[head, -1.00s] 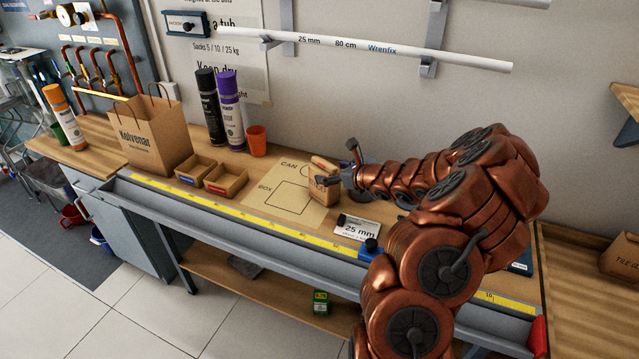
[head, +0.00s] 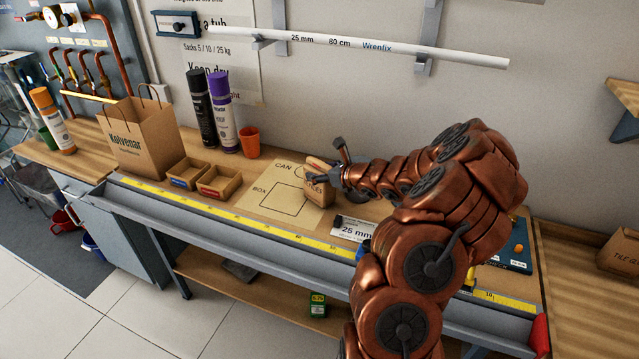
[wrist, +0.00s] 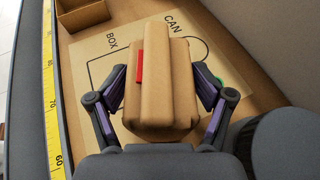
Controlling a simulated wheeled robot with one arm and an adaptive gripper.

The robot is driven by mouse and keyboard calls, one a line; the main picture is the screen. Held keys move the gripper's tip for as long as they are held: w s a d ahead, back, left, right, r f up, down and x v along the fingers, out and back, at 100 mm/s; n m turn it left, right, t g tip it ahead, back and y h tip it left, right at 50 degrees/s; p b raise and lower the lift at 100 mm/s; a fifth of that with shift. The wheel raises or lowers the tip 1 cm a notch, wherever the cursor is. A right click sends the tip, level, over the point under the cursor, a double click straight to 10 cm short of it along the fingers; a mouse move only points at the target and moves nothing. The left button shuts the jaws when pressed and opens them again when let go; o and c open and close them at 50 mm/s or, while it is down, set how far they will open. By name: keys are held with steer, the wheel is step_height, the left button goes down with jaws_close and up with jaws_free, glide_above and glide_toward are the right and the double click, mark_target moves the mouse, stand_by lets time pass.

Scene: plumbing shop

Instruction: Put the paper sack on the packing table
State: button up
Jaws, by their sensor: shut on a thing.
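A small brown paper sack (head: 319,190) with a folded top is at the right edge of a printed paper mat (head: 262,206) on the long wooden bench (head: 228,163). My gripper (head: 328,165) is shut on the sack, partly hidden by it in the head view. In the wrist view the sack (wrist: 160,85), with a red label, sits between both fingers of my gripper (wrist: 160,98). It covers part of the mat's BOX and CAN outlines. I cannot tell whether it touches the mat or which surface is the packing table.
A large Kolvenar bag (head: 142,140), two small open trays (head: 218,182), spray cans (head: 224,112) and an orange cup (head: 249,142) stand left of the mat. A 25 mm card (head: 352,229) lies to its right. Another wooden surface (head: 580,270) holds a sack (head: 622,252).

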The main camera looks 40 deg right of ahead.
mark_target(318, 162)
steer(key=c, duration=0.8)
steer(key=shift+r, duration=0.1)
steer(key=shift+c, duration=0.2)
steer(key=shift+w+r+b, duration=0.1)
steer(key=shift+r+b, duration=0.4)
steer(key=shift+r, duration=0.9)
steer(key=shift+a+r, duration=0.1)
steer(key=shift+r, duration=0.2)
steer(key=s+a+b, duration=0.1)
steer(key=s+a, duration=0.1)
steer(key=s, duration=0.2)
steer(key=s+a+r+b, duration=0.1)
steer(key=s+a+b, duration=0.1)
steer(key=s, duration=0.3)
steer(key=s+a+b, duration=0.1)
steer(key=s+a, duration=0.2)
steer(key=s, duration=0.2)
steer(key=shift+s+a+r, duration=0.1)
steer(key=shift+s+r, duration=0.05)
steer(key=shift+r, duration=0.1)
